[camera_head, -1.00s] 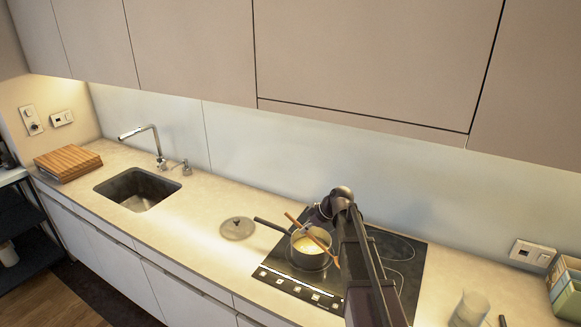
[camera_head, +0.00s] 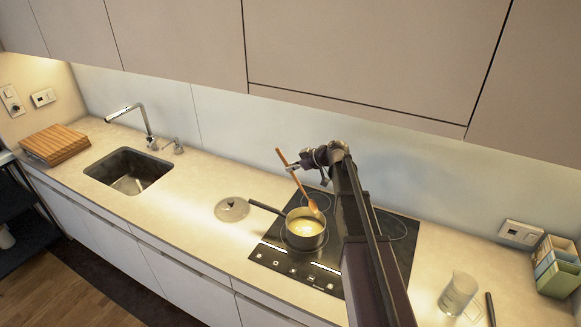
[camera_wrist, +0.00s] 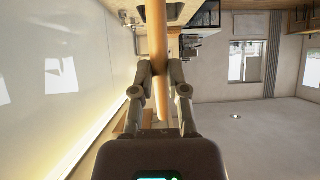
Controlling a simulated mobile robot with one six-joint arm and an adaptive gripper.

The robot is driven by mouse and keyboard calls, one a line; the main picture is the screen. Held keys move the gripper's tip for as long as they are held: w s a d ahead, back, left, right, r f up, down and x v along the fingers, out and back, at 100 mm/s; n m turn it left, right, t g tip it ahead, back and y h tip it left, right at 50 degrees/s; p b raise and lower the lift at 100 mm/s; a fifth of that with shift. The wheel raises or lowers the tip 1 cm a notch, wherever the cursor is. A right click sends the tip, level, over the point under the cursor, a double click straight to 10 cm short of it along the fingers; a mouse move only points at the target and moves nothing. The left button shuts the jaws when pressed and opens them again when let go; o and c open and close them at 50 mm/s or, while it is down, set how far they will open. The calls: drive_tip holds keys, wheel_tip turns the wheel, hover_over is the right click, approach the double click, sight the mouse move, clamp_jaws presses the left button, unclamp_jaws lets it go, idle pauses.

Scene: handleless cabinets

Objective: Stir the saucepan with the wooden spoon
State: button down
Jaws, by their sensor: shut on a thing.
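The saucepan (camera_head: 304,239) sits on the hob's front left part with yellowish contents (camera_head: 305,227) and its dark handle pointing to the upper left. My gripper (camera_head: 292,167) is shut on the wooden spoon (camera_head: 283,158) along its handle. The spoon stands steeply, its bowl end down at the pan's back right rim; I cannot tell whether it touches the contents. In the wrist view, the spoon handle (camera_wrist: 157,35) runs between my two fingers.
The saucepan lid (camera_head: 232,209) lies on the counter left of the hob (camera_head: 270,254). A sink with a tap (camera_head: 146,120) and a wooden board stack (camera_head: 54,144) are further left. A clear glass (camera_head: 458,293) and boxes (camera_head: 556,267) stand at the right. Cabinets hang above.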

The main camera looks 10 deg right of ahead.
drive_tip(key=shift+w+a+f, duration=0.15)
drive_tip(key=shift+a+f, duration=0.05)
drive_tip(key=shift+f, duration=0.05)
drive_tip(key=shift+f+b+x, duration=0.3)
drive_tip(key=shift+b+x, duration=2.2)
drive_tip(key=shift+x, duration=1.1)
drive_tip(key=s+d+f+b, duration=0.3)
drive_tip(key=d+f+b, duration=0.2)
drive_tip(key=f+b, duration=0.3)
drive_tip(key=shift+s+d, duration=0.15)
drive_tip(key=shift+s, duration=0.1)
drive_tip(key=shift+f, duration=0.1)
drive_tip(key=shift+s+d, duration=0.1)
drive_tip(key=shift+d, duration=0.05)
